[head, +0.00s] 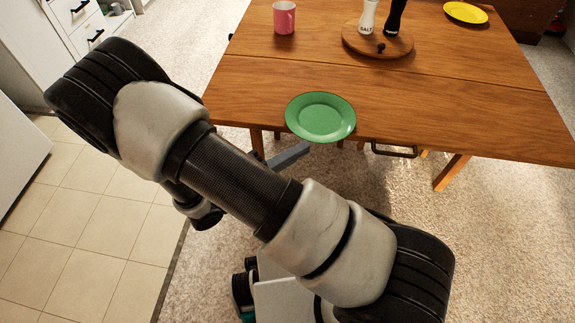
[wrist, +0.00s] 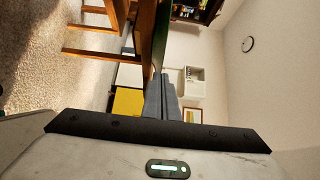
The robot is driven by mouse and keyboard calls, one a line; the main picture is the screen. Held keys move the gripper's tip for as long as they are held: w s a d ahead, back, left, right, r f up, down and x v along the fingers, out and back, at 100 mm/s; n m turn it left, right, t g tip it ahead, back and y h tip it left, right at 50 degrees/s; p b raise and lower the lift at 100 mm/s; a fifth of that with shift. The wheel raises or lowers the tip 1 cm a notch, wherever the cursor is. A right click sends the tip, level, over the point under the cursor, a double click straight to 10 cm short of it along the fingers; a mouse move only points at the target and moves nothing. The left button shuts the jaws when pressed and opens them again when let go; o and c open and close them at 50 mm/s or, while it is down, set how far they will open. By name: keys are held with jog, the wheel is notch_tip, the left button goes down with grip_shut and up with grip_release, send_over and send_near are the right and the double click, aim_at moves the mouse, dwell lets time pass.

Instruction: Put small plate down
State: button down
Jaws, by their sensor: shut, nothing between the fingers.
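The small green plate (head: 320,117) is at the front edge of the wooden table (head: 260,85), its near rim projecting past the edge. My gripper (head: 300,152) is shut and empty, below and just in front of the plate, mostly hidden behind my arm. In the wrist view, the gripper's grey fingers (wrist: 163,95) are together. A dark green strip of the plate (wrist: 162,38) shows edge-on beyond the fingertips, beside the tabletop edge. I cannot tell whether the fingers touch the plate.
A pink mug (head: 284,18), a round wooden board (head: 378,42) with salt and pepper mills, and a yellow plate (head: 466,12) stand farther back on the table. The tabletop around the green plate is clear. Table legs (head: 452,172) and a handle (head: 394,151) are below.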

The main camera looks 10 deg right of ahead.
aim_at(303, 117)
jog(key=shift+w+d, duration=0.2)
jog(key=shift+w, duration=0.4)
jog(key=shift+w+r, duration=0.1)
jog(key=shift+w, duration=0.15)
jog(key=w+d, duration=0.1)
jog(key=w, duration=0.2)
jog(key=w+d+p, duration=0.1)
jog(key=w, duration=0.3)
jog(key=w+d+p, duration=0.1)
jog(key=w, duration=0.2)
jog(key=shift+w+d, duration=0.3)
jog(key=shift+w, duration=0.1)
jog(key=shift+s, duration=0.1)
